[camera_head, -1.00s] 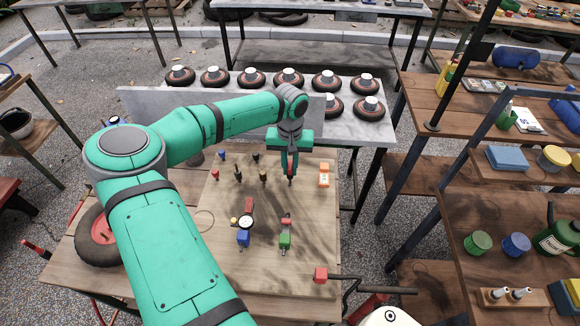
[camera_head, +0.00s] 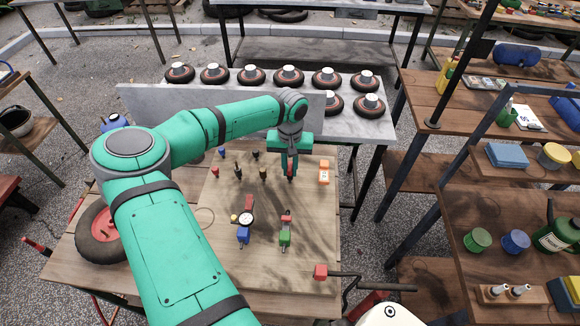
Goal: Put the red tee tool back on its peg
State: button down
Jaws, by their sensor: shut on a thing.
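My gripper (camera_head: 290,172) points down over the back right part of the wooden board and is shut on a small red piece (camera_head: 290,168), which looks like the red tee tool. Only a little of it shows between the fingers, so its crossbar and tilt are hard to make out. I cannot tell whether its lower end touches the board. No empty peg can be made out clearly. Several small upright pieces with dark, blue and red tops stand left of the gripper, including a red-topped one (camera_head: 215,172).
An orange and white block (camera_head: 324,172) stands close right of the gripper. A round gauge (camera_head: 246,218), a blue piece (camera_head: 243,235) and a green piece (camera_head: 285,237) lie nearer. Wheels stand on the grey table (camera_head: 375,128) behind. The board's front middle is clear.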

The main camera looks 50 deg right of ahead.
aim_at(290, 167)
jog(key=shift+f, duration=0.1)
jog(key=c, duration=1.7)
grip_release()
jog(key=shift+o, duration=0.2)
notch_tip(290, 167, up, 11)
jog(key=shift+f, duration=0.1)
